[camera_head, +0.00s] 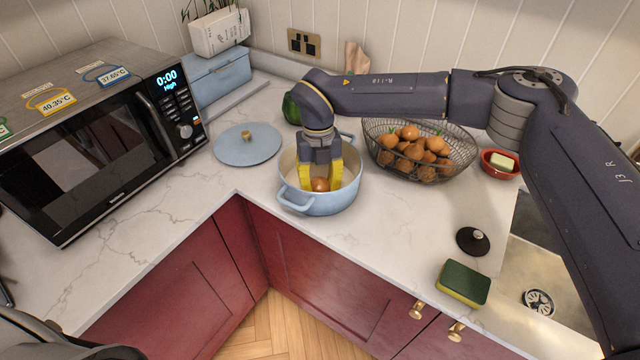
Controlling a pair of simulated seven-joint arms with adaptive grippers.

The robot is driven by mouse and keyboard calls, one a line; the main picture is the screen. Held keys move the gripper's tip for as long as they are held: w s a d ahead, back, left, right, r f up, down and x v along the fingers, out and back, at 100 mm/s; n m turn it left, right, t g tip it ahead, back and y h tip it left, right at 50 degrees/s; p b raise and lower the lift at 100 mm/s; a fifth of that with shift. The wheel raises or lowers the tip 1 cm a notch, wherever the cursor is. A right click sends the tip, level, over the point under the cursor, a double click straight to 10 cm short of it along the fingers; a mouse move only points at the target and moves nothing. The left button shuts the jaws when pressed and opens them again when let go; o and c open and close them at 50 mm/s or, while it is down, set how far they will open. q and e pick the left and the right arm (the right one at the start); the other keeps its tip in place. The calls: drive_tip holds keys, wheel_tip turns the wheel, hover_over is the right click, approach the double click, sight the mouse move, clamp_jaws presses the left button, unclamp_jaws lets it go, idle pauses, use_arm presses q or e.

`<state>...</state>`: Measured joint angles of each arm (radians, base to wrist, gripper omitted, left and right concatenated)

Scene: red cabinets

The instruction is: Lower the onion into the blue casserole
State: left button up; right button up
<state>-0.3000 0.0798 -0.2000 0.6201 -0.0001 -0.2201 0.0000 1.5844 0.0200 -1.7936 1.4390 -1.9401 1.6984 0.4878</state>
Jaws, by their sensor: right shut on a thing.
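The blue casserole (331,204) stands open on the white counter, with a cream inside and a handle at its front left. My right gripper (320,184) points down inside its rim, with yellow fingers on both sides of the brown onion (320,185). The gripper is shut on the onion. I cannot tell whether the onion touches the casserole's bottom. The blue lid (247,146) lies flat on the counter to the left of the casserole. My left gripper is not in view; only a dark part of my body shows at the bottom left.
A wire basket (455,160) of several onions stands right of the casserole, under my right arm. A microwave (90,150) is at the left. A red bowl (497,170), a sponge (463,283) and a black lid (473,242) are at the right.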

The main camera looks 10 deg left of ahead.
drive_tip(key=shift+f, duration=1.7)
idle(1.1)
drive_tip(key=o, duration=1.2)
